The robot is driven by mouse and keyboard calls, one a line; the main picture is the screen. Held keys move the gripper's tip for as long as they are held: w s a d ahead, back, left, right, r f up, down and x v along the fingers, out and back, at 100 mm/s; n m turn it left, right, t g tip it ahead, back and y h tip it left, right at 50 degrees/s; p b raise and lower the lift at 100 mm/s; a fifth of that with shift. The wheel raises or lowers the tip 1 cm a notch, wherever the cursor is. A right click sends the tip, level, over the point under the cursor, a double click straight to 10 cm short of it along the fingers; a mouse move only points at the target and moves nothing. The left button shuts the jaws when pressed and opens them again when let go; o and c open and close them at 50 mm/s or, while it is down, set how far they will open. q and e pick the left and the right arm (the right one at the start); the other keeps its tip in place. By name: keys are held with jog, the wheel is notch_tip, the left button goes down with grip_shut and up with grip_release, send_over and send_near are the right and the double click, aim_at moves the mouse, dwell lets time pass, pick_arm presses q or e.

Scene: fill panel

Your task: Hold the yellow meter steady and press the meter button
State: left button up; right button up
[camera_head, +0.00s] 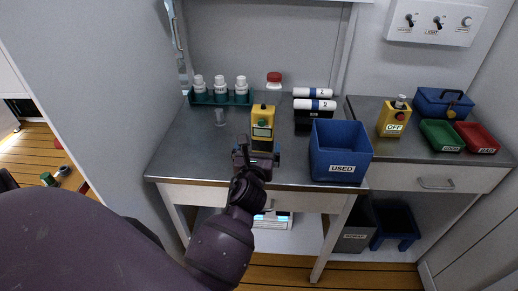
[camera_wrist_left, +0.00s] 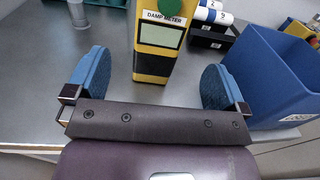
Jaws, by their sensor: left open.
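The yellow and black damp meter (camera_head: 262,122) stands upright on the grey bench, with a green button (camera_head: 262,123) on its upper front. In the left wrist view the meter (camera_wrist_left: 153,66) shows its "DAMP METER" label, its screen and part of the green button (camera_wrist_left: 170,7). My left gripper (camera_head: 256,156) is open at the bench's front edge, in front of the meter. In the left wrist view its two blue finger pads (camera_wrist_left: 153,85) are wide apart, with the meter beyond and between them, not gripped. My right gripper is not in view.
A blue "USED" bin (camera_head: 340,152) stands close right of the meter. A yellow "OFF" box (camera_head: 393,118) stands on the right counter.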

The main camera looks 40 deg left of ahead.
aim_at(262, 132)
pick_arm(q)
jog(key=x, duration=1)
jog(key=shift+w+b, duration=0.25)
jog(key=shift+b, duration=0.05)
jog(key=shift+w+a, duration=0.15)
jog(key=shift+c, duration=0.6)
jog(key=c, duration=1)
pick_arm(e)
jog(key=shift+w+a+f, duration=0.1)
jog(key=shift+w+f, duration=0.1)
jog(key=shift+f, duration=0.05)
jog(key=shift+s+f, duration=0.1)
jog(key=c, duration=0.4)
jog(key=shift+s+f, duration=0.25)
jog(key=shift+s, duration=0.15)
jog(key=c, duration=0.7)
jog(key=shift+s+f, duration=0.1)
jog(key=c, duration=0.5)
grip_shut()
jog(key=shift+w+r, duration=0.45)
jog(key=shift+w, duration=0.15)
